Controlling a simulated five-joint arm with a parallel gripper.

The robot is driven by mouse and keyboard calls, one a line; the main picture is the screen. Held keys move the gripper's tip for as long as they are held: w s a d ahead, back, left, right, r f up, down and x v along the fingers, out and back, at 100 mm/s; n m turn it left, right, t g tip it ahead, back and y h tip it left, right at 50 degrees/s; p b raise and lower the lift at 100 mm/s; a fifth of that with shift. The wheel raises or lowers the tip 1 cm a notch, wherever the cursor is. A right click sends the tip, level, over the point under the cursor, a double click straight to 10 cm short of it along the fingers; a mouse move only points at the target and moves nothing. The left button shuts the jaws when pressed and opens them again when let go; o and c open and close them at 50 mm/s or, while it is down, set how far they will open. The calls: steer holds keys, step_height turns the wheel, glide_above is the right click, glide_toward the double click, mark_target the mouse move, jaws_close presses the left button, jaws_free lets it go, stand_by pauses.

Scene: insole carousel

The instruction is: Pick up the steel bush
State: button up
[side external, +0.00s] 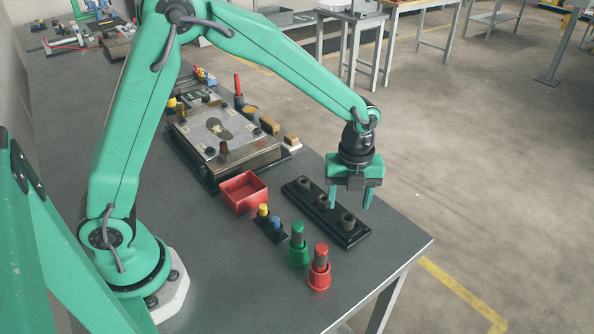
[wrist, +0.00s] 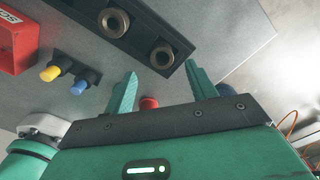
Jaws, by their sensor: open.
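A black rack (side external: 337,227) lies near the table's right edge and holds three round, hollow metal bushes in a row: a far one (side external: 304,185), a middle one (side external: 322,201) and a near one (side external: 348,221). Which one the task means by the steel bush I cannot tell. My gripper (side external: 350,203) is open and empty above the rack, fingers pointing down. In the wrist view two bushes show in the rack, one (wrist: 162,56) just beyond the gap between my fingertips (wrist: 161,69) and another (wrist: 115,22) farther up and left. The third is out of that view.
A red bin (side external: 243,192) stands left of the rack. Yellow (side external: 263,210) and blue (side external: 275,223) pieces, a green holder (side external: 298,245) and a red holder (side external: 320,268) stand in front. A fixture plate (side external: 232,130) lies behind. The table corner at right is clear.

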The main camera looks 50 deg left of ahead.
mark_target(349, 213)
steer(key=shift+w+f, duration=0.15)
steer(key=shift+f, duration=2.5)
steer(key=c, duration=1.2)
steer(key=shift+r, duration=0.2)
steer(key=shift+r, duration=0.55)
steer(key=r, duration=0.3)
steer(key=shift+s+d+r, duration=0.1)
steer(key=shift+s+d, duration=0.15)
steer(key=shift+d, duration=0.1)
steer(key=s+d+r, duration=0.4)
steer(key=s+d, duration=0.1)
steer(key=s+d+r, duration=0.2)
steer(key=s, duration=0.1)
steer(key=shift+d+r, duration=0.15)
steer(key=shift+r, duration=0.05)
